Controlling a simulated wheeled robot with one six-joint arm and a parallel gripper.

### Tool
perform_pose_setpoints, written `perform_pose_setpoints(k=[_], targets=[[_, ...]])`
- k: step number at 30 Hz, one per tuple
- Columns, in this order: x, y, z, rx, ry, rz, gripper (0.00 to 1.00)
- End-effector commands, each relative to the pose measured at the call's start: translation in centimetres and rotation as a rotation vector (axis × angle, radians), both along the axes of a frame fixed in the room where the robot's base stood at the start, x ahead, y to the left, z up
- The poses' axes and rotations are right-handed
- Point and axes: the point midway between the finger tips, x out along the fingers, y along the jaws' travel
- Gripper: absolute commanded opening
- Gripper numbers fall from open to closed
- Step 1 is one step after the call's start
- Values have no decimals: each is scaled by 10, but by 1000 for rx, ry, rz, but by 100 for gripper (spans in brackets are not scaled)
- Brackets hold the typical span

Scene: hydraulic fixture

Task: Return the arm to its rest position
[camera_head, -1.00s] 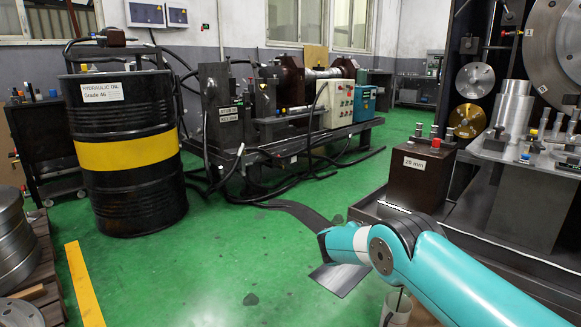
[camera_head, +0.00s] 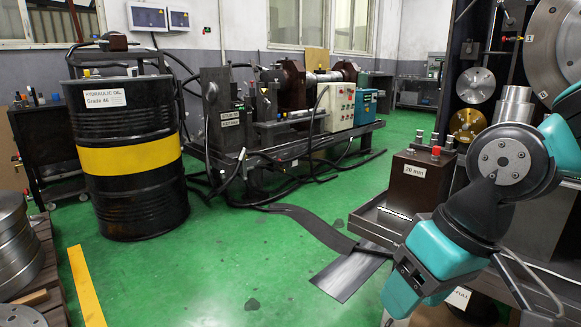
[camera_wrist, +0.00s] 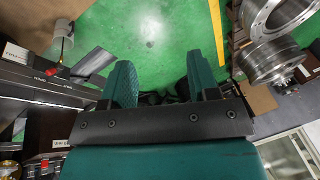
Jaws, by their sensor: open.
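My arm shows at the lower right of the head view, folded with its elbow raised in front of the dark machine bench. My gripper (camera_wrist: 162,80) shows in the wrist view with its two teal fingers apart and nothing between them. Beyond the fingers lies green floor. In the head view the fingertips cannot be made out clearly; the teal wrist end points down and to the left, above the floor near the bench's front edge.
A brown 20 mm block (camera_head: 416,180) stands on the bench beside my arm. A black oil drum (camera_head: 128,150) with a yellow band stands at the left. A hydraulic test rig (camera_head: 290,115) is at the back. Metal rings (camera_wrist: 272,55) show in the wrist view.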

Motion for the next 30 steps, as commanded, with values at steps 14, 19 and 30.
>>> perform_pose_setpoints(k=[14,19,30], targets=[[-74,-2,85,28,38,190,55],[-73,-2,144,29,38,189,55],[-73,-2,286,28,38,187,55]])
